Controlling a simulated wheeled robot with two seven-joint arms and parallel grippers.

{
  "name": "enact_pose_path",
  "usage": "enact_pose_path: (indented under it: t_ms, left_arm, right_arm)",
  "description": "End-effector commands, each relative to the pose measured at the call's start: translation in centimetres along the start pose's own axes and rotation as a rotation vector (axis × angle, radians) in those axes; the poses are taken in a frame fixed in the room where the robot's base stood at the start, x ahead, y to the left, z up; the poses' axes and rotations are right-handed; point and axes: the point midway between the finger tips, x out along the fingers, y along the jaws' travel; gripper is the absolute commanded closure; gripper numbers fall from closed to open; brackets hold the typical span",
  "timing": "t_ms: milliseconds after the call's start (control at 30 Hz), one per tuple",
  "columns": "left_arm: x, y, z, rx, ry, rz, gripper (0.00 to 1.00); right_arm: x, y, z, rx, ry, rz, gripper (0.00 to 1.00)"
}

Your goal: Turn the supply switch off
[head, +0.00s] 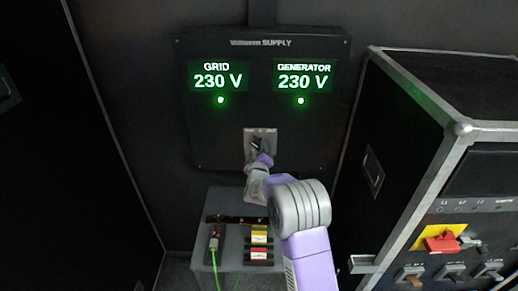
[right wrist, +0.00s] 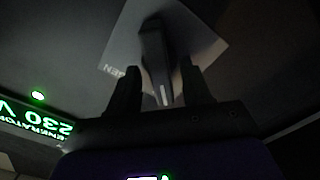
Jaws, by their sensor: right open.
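The supply panel (head: 262,118) is a dark box on the wall, with GRID and GENERATOR displays both reading 230 V and a green lamp lit under each. The supply switch (head: 257,145) is a dark lever on a light plate at the panel's lower middle; it also shows in the right wrist view (right wrist: 154,60). My right gripper (head: 259,156) is at the switch. In the right wrist view its two dark fingers (right wrist: 158,88) are open, one on each side of the lever; whether they touch it I cannot tell. My left gripper is not in view.
A grey stand (head: 207,262) below the panel holds a device with a green cable (head: 216,271) and yellow and red blocks (head: 259,245). A black metal-edged case (head: 402,150) stands at the right, with a red switch on a yellow plate (head: 441,242).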

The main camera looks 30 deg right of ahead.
Motion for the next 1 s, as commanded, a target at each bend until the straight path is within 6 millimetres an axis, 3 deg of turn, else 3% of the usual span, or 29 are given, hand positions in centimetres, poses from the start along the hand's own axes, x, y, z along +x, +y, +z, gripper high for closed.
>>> enact_pose_path:
  t_ms: [333,667,1000]
  left_arm:
    - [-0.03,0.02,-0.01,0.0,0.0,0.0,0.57]
    - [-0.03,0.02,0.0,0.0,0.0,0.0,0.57]
    - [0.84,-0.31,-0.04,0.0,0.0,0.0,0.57]
  right_arm:
    - [0.38,-0.01,0.03,0.0,0.0,-0.001,0.51]
    - [0.37,-0.01,0.02,0.0,0.0,-0.001,1.0]
    - [0.37,-0.07,0.15,0.055,0.0,0.0,1.0]
